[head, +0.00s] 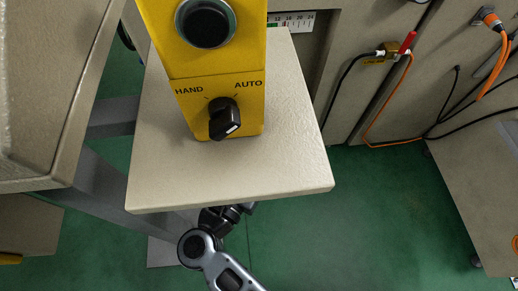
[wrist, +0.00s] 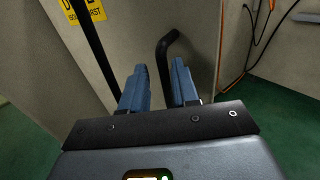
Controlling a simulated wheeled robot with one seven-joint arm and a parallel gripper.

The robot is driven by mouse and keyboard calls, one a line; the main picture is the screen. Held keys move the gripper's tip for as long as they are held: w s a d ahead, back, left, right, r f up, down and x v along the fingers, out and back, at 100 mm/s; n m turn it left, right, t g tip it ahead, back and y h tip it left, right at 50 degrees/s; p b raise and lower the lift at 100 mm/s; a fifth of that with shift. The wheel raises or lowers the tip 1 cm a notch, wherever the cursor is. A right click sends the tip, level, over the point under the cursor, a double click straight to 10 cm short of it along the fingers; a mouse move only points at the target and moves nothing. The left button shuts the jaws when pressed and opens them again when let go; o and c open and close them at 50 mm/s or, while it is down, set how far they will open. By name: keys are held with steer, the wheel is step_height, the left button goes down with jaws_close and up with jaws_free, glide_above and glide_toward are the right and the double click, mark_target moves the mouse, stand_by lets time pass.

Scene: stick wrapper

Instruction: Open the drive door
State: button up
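In the wrist view, my gripper (wrist: 159,70) has two blue fingers that stand apart, with nothing clamped between them. A black bent handle (wrist: 164,62) shows in the gap between the fingers, against a beige cabinet panel (wrist: 130,40). I cannot tell how deep it sits between them, and I see no clear contact. This panel looks like the drive door, but its outline is only partly in view. In the head view my gripper is hidden below the beige control-box plate; only part of my arm shows there.
The beige plate (head: 290,165) carries a yellow HAND/AUTO switch box (head: 180,50) above my arm. A black bar (wrist: 95,55) runs left of the handle, by a yellow warning label (wrist: 88,9). Orange and black cables (head: 385,144) hang at right. Green floor (head: 350,220) is open at centre right.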

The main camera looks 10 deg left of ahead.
steer(key=v, duration=0.5)
steer(key=shift+s+a, duration=0.2)
steer(key=shift+s, duration=0.15)
steer(key=s+d+r+n+t+y+p, duration=0.2)
steer(key=s+d+r+n+p, duration=0.15)
steer(key=d+r+n, duration=0.4)
steer(key=s+d+r+n+t+y+p, duration=0.15)
steer(key=s+d+r+n, duration=0.3)
steer(key=d+n, duration=0.6)
steer(key=s+d+r+n+g+y+p, duration=0.1)
steer(key=s+d+r+n, duration=0.4)
steer(key=n, duration=0.5)
steer(key=s+d+r+n+g+p, duration=0.4)
steer(key=s+n, duration=0.4)
steer(key=n, duration=0.3)
step_height(320, 180, up, 2)
steer(key=shift+s+d+r+g+y, duration=0.15)
steer(key=shift+s+d+g+y, duration=0.25)
steer(key=shift+d, duration=0.75)
